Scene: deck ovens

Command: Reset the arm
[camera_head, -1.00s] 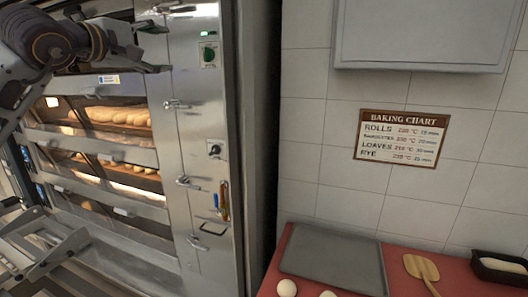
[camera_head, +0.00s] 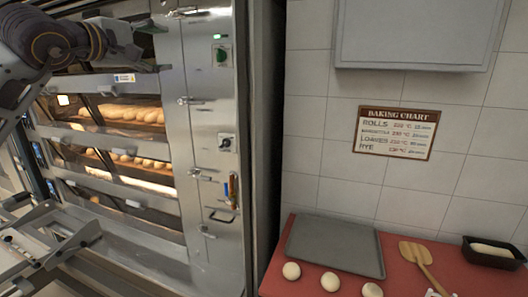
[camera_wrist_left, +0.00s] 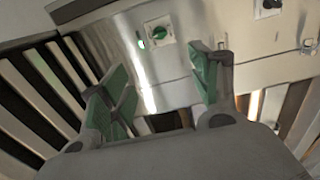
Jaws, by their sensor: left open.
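My left arm comes in at the top left of the head view, in front of the upper deck of the oven (camera_head: 208,150). My left gripper (camera_head: 152,47) is open and empty near the green knob (camera_head: 221,55) on the oven's steel front, to the left of it. In the left wrist view the two green-padded fingers (camera_wrist_left: 160,92) stand wide apart with nothing between them. The green knob (camera_wrist_left: 159,34) shows beyond the fingers, apart from them.
Loaves (camera_head: 132,114) sit behind the oven glass. A red counter (camera_head: 408,262) at the right holds a grey tray (camera_head: 335,245), dough balls (camera_head: 330,281), a wooden paddle (camera_head: 417,254) and a dark loaf tin (camera_head: 492,258). A metal frame (camera_head: 45,245) stands at the lower left.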

